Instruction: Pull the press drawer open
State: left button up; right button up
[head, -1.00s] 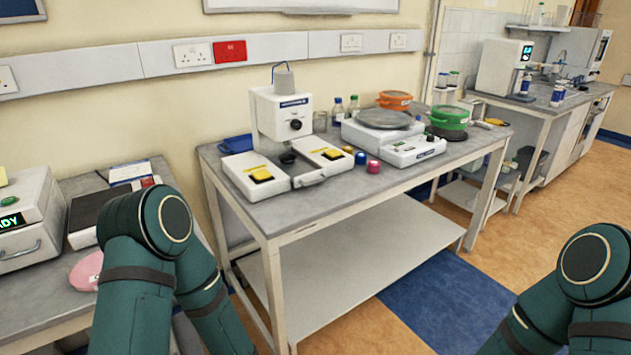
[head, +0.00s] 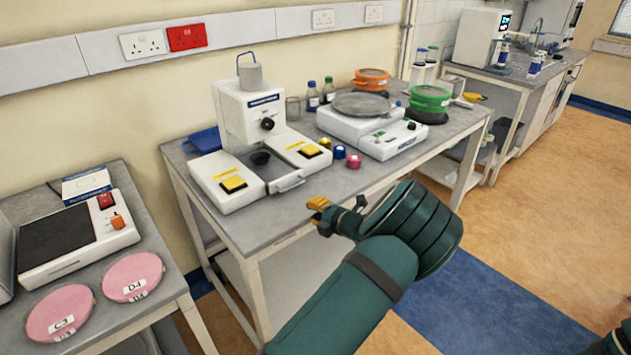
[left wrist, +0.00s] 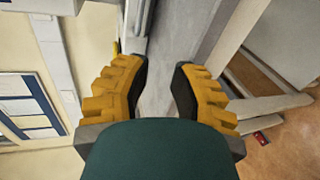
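The press (head: 240,120) is a white machine on the middle bench, with two blocks topped by yellow buttons. The drawer looks shut or nearly so; I cannot tell exactly. My left gripper (head: 318,208) is in front of the bench edge, to the right of the handle and apart from it. In the left wrist view its orange fingers (left wrist: 158,75) are spread with nothing between them. My right gripper is out of view.
Coloured small pots (head: 354,161) stand right of the press, then a balance (head: 372,130) and green container (head: 430,100). A left table holds a dark-topped device (head: 65,240) and pink dishes (head: 132,276). The bench's front edge (head: 270,240) lies close to my left gripper.

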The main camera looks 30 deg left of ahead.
aim_at(293, 187)
pick_arm(q)
jog(key=shift+m+t+y, duration=0.4)
jog(key=shift+m, duration=0.3)
jog(key=w+a, duration=0.2)
jog(key=a, duration=0.1)
jog(key=w+a+b, duration=0.1)
jog(key=w+a, duration=0.1)
jog(key=a, duration=0.2)
jog(key=w+a+b, duration=0.1)
jog(key=w+a, duration=0.1)
jog(key=a, duration=0.1)
jog(key=shift+w+a, duration=0.1)
jog(key=shift+a, duration=0.1)
jog(key=shift+w+a+f, duration=0.15)
jog(key=shift+w+a, duration=0.2)
jog(key=shift+a, duration=0.3)
grip_shut()
